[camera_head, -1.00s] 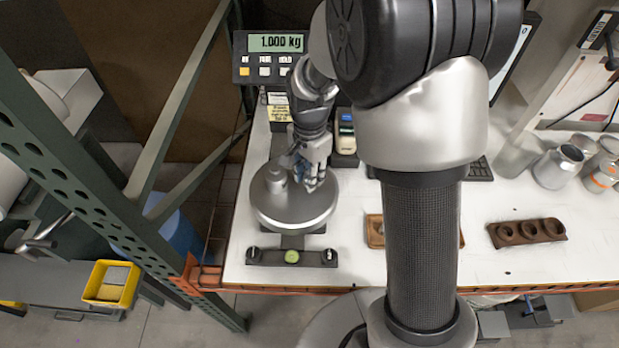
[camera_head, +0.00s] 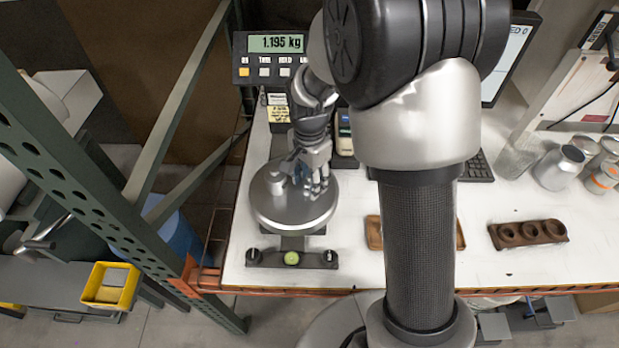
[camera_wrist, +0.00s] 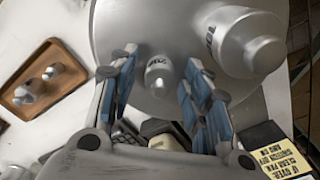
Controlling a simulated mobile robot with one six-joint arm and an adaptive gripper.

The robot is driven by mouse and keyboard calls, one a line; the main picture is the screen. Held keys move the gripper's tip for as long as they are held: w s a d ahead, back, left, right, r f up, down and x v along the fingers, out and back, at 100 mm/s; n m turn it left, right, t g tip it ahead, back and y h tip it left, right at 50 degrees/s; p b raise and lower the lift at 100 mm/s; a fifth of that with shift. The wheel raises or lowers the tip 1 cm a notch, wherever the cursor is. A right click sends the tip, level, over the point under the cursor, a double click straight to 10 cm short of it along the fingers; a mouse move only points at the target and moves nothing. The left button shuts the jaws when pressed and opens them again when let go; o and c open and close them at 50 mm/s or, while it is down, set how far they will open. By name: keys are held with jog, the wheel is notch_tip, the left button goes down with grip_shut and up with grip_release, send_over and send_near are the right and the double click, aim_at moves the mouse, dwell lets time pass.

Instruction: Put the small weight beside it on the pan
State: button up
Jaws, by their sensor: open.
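The round metal scale pan (camera_head: 265,212) stands at the left end of the table; it also fills much of the wrist view (camera_wrist: 125,25). A larger metal weight (camera_head: 275,181) stands on it, also in the wrist view (camera_wrist: 240,42). In the wrist view the small weight (camera_wrist: 158,80) sits on the pan beside the larger one, with a gap between them. My gripper (camera_head: 314,188) is low over the pan's right side, its blue-padded fingers (camera_wrist: 160,66) open around the small weight. The fingers hide the small weight in the head view. The display (camera_head: 276,43) reads 1.195 kg.
A wooden tray (camera_head: 374,233) right of the scale is partly behind my arm; the wrist view shows small weights in this tray (camera_wrist: 20,76). A brown block with round holes (camera_head: 528,234) and metal containers (camera_head: 558,168) stand at right. A green rack post (camera_head: 90,170) rises at left.

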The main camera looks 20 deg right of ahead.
aim_at(309, 175)
jog(key=shift+r, duration=0.1)
notch_tip(309, 175, up, 11)
jog(key=p, duration=0.2)
jog(key=shift+r+p, duration=0.1)
jog(key=shift+p, duration=0.3)
jog(key=s+r+n+t, duration=0.2)
jog(key=s+r+n, duration=0.3)
jog(key=s+r, duration=0.45)
jog(key=s+r+n+t, duration=0.2)
jog(key=s+n, duration=0.5)
jog(key=s, duration=0.5)
jog(key=shift+n+t, duration=0.3)
notch_tip(309, 175, down, 7)
jog(key=b, duration=0.7)
jog(key=shift+f, duration=0.15)
